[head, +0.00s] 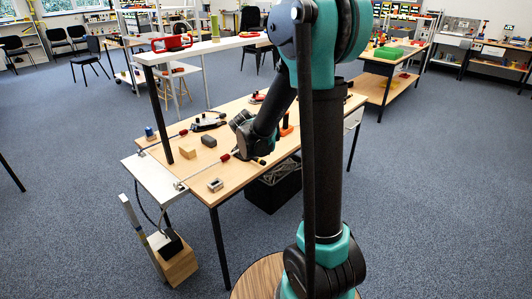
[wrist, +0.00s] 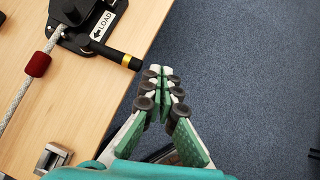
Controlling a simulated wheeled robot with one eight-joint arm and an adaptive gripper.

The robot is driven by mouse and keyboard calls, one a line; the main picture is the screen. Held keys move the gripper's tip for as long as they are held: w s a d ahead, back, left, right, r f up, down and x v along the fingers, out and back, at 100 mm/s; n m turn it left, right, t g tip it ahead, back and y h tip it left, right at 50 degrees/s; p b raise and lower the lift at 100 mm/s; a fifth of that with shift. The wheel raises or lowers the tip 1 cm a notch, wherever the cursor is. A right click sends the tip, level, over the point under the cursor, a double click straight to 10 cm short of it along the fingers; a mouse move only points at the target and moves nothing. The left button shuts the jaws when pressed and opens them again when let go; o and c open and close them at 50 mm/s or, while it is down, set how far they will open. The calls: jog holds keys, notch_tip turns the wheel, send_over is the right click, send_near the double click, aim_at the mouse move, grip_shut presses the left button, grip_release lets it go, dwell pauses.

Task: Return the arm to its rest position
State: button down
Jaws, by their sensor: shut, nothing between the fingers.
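My gripper shows in the wrist view (wrist: 162,85) with its green and grey fingers together and nothing between them. It points past the table edge, over the blue carpet. In the head view, my arm reaches down over the front edge of the wooden table (head: 228,172), and the fingertips are hidden behind my own arm links. A black rope device (wrist: 90,20) marked "LOAD", with a black handle with a yellow band, lies on the table left of my gripper, apart from it.
A grey rope with a red sleeve (wrist: 37,64) runs into the device. A wooden block (head: 187,151), a dark block (head: 209,141) and a metal fitting (head: 215,185) lie on the table. A white beam (head: 205,47) stands above it on a black post. A black bin (head: 274,188) is below.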

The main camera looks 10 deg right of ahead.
dwell(0.3)
jog(key=s+f+m+g+y, duration=0.1)
jog(key=s+f+m+y, duration=0.1)
jog(key=s+m, duration=1.1)
jog(key=s+f+m+y, duration=0.2)
jog(key=s+m+y, duration=0.1)
jog(key=s+m, duration=1.1)
jog(key=shift+m+g, duration=0.4)
jog(key=shift+m, duration=0.2)
jog(key=shift+d, duration=0.15)
